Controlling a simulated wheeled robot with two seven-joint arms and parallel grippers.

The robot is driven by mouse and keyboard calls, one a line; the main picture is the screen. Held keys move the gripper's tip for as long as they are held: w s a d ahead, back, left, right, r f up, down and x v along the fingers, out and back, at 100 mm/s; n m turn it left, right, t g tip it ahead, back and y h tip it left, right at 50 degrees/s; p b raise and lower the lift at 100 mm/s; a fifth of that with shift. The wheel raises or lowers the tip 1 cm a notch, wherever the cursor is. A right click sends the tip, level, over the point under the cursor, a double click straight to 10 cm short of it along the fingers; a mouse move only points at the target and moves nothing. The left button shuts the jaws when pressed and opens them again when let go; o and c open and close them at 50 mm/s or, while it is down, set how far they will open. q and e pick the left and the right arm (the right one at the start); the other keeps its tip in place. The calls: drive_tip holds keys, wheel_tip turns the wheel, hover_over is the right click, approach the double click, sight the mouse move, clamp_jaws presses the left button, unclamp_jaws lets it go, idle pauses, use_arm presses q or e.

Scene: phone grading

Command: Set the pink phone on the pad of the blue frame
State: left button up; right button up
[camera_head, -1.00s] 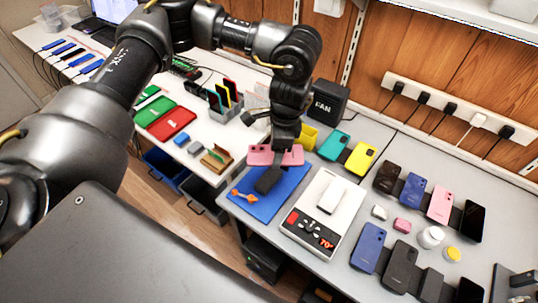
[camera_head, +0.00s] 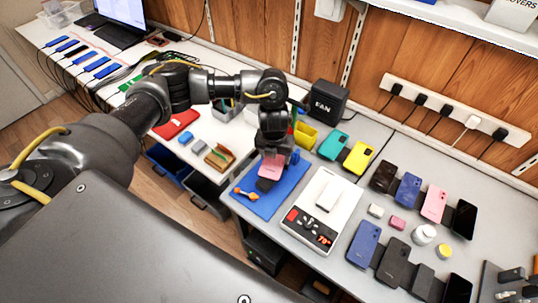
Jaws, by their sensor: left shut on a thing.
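My left gripper (camera_head: 273,152) points down over the blue mat (camera_head: 254,209) and is shut on a pink phone (camera_head: 273,170). The phone looks tilted, and its upper part is hidden by the gripper. A small dark block (camera_head: 265,185) lies on the blue mat just below the phone; I cannot tell whether the two touch. No separate blue frame is clear apart from this mat. Another pink phone (camera_head: 433,204) lies in the row at the right. My right gripper is out of view.
A white scale (camera_head: 312,234) with a light block on it stands right of the mat. An orange item (camera_head: 246,194) lies on the mat. A black FAN box (camera_head: 328,97) stands behind. Several phones fill the right side.

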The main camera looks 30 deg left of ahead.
sight(269, 159)
use_arm(q)
drive_tip(key=a+f+m, duration=0.2)
drive_tip(key=m, duration=0.1)
drive_tip(key=shift+s+m, duration=0.15)
drive_tip(key=shift+m, duration=0.15)
drive_tip(key=shift+f, duration=0.1)
drive_tip(key=shift+f+b, duration=0.8)
drive_tip(key=shift+f, duration=0.2)
wheel_tip(269, 159, down, 6)
drive_tip(key=b, duration=0.5)
drive_tip(key=shift+r, duration=0.25)
drive_tip(key=shift+f, duration=0.15)
drive_tip(key=shift+d+f+b, duration=0.1)
drive_tip(key=shift+f+b, duration=0.25)
drive_tip(key=shift+b, duration=0.15)
idle(0.8)
